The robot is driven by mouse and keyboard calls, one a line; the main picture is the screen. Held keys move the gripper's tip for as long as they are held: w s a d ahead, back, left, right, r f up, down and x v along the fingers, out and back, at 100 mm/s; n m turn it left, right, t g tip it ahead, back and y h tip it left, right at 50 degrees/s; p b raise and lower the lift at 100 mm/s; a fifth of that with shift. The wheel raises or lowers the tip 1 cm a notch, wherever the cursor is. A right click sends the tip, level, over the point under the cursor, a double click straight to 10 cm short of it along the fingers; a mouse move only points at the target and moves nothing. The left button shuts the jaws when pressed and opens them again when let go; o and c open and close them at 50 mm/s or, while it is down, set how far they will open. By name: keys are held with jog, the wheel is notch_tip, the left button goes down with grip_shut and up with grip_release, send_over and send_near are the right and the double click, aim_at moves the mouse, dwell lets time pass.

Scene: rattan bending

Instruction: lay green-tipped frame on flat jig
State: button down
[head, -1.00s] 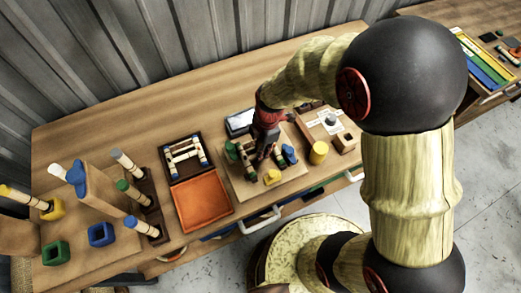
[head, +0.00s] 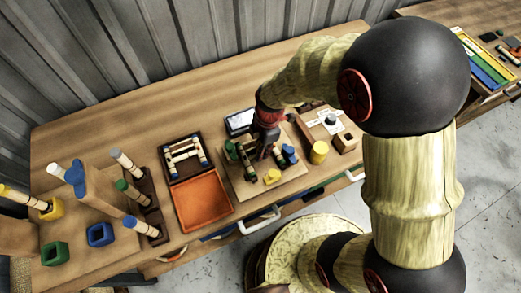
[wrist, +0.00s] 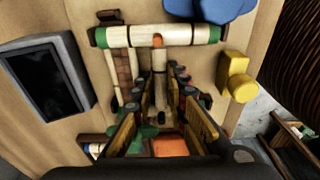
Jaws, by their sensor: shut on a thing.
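The green-tipped frame shows in the wrist view as a cream rail (wrist: 190,35) with green ends and dark bands, and a cream crosspiece running down from its middle. My gripper (wrist: 160,85) is shut on this crosspiece; it also shows in the head view (head: 262,153). The far side of the frame is mostly hidden by the fingers. The flat jig is a light wood board (head: 238,187) with blue (head: 289,153), yellow (head: 272,177) and green (head: 231,148) blocks. The frame is over the board, between the blocks; I cannot tell whether it touches.
A dark-framed screen (head: 240,121) stands behind the board. An orange tray (head: 203,200) with another frame (head: 185,152) behind it lies to the left. A yellow cylinder (head: 319,152) and a wooden box (head: 345,142) stand to the right. Several upright rods crowd the far left.

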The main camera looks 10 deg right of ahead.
jog(key=shift+f, duration=0.1)
jog(key=c, duration=1.8)
grip_release()
jog(key=shift+o, duration=0.6)
notch_tip(320, 180, up, 9)
jog(key=p, duration=0.5)
